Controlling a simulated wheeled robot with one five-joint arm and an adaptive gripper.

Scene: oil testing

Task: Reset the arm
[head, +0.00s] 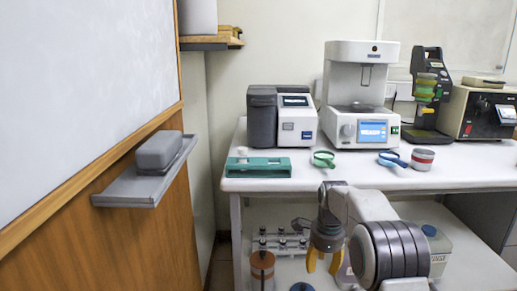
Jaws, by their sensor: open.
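My gripper (322,262) shows at the lower middle, in front of the table and lower than its top. Its yellow fingers point down and are open, with nothing seen between them. My grey arm is bent, with its large round joint to the right of the gripper. It hides part of the table's front edge and of the lower shelf.
A white table (450,172) holds a grey analyser (297,118), a white instrument (352,95), a teal tray (258,167), and green (324,159) and blue (392,160) handled items. Bottles stand below. A wooden panel with a grey ledge (125,190) is at left.

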